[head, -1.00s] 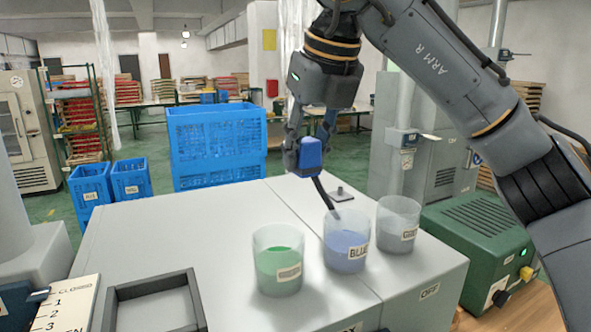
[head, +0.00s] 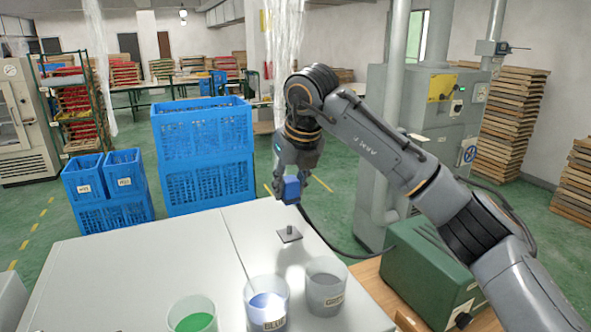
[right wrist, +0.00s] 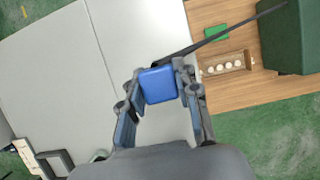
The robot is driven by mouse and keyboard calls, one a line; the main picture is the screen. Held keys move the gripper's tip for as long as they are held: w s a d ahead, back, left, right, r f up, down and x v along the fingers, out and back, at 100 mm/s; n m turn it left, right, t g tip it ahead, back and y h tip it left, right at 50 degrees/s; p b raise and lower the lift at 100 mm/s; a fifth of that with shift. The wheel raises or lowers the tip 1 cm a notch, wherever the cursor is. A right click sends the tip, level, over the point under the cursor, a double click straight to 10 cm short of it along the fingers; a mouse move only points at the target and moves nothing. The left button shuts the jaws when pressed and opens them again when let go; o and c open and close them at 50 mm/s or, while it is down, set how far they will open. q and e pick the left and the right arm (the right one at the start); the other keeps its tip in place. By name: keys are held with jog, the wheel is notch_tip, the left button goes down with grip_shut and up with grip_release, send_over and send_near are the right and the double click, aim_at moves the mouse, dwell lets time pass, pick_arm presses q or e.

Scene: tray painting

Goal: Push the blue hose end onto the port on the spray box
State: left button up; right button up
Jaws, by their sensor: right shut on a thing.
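The blue hose end (head: 292,188) is a small blue block with a dark hose (head: 325,236) running from it down and right toward the green box. My right gripper (head: 289,180) is shut on it and holds it in the air above the far part of the white top. In the right wrist view the blue hose end (right wrist: 158,86) sits between the two fingers of my right gripper (right wrist: 158,96). A short dark post on a square plate (head: 289,234) stands on the white top, below the hose end and apart from it. I cannot tell whether this post is the port.
Green, blue and grey cups (head: 192,315) (head: 266,301) (head: 325,285) stand near the front of the white top (head: 130,275). The green box (head: 425,270) is at right on a wooden surface. Blue crates (head: 205,155) stand behind. The white top's left part is clear.

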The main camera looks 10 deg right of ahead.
aim_at(290, 226)
jog(key=shift+a+f, duration=0.1)
jog(key=shift+f, duration=0.3)
jog(key=shift+f+b, duration=0.3)
jog(key=shift+b, duration=0.15)
notch_tip(290, 226, down, 2)
jog(key=shift+f+b, duration=0.1)
jog(key=shift+b, duration=0.65)
jog(key=shift+f+b, duration=0.75)
jog(key=shift+f, duration=0.25)
pick_arm(q)
jog(key=f, duration=0.4)
jog(key=shift+s+a, duration=0.2)
jog(key=shift+a, duration=0.1)
jog(key=shift+a+r, duration=0.1)
jog(key=shift+a, duration=0.05)
jog(key=shift+a, duration=0.2)
jog(key=shift+f+b, duration=1.1)
jog(key=shift+f, duration=0.05)
pick_arm(e)
jog(key=shift+f, duration=1.2)
jog(key=o, duration=1.1)
